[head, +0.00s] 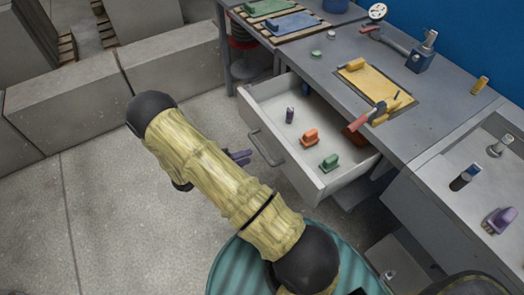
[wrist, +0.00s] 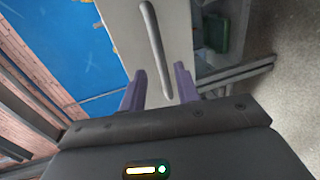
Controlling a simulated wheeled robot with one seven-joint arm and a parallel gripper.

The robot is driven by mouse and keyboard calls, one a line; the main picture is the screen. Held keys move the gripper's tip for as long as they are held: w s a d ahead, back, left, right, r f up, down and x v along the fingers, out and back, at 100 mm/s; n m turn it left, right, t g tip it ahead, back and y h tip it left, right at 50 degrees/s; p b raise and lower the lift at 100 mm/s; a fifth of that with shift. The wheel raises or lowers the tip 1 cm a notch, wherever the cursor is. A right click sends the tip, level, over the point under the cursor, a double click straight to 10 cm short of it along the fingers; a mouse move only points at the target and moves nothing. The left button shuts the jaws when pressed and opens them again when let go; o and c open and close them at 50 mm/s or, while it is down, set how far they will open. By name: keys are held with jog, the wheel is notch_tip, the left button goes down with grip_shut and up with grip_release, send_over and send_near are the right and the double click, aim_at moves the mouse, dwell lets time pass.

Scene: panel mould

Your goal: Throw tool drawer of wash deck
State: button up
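The tool drawer (head: 290,98) stands pulled out of the grey wash deck (head: 345,50), with its inside open to view. Its grey bar handle (head: 265,148) is on the pale front panel; the handle also shows in the wrist view (wrist: 153,48). My gripper (head: 240,155) is beside the handle, to its left in the head view, partly hidden by my arm. In the wrist view its purple fingers (wrist: 160,78) are apart, and the handle runs through the gap between them in the picture. I cannot tell whether they touch it.
In the drawer lie a purple item (head: 290,115), an orange brush (head: 310,137) and a green brush (head: 329,162). A red-handled tool (head: 368,117) lies at the deck's front edge. A sink unit (head: 445,175) is at right. Concrete blocks (head: 175,65) stand behind; the floor at left is clear.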

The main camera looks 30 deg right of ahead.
aim_at(262, 150)
jog(key=x, duration=0.7)
jog(key=shift+d, duration=0.25)
grip_shut()
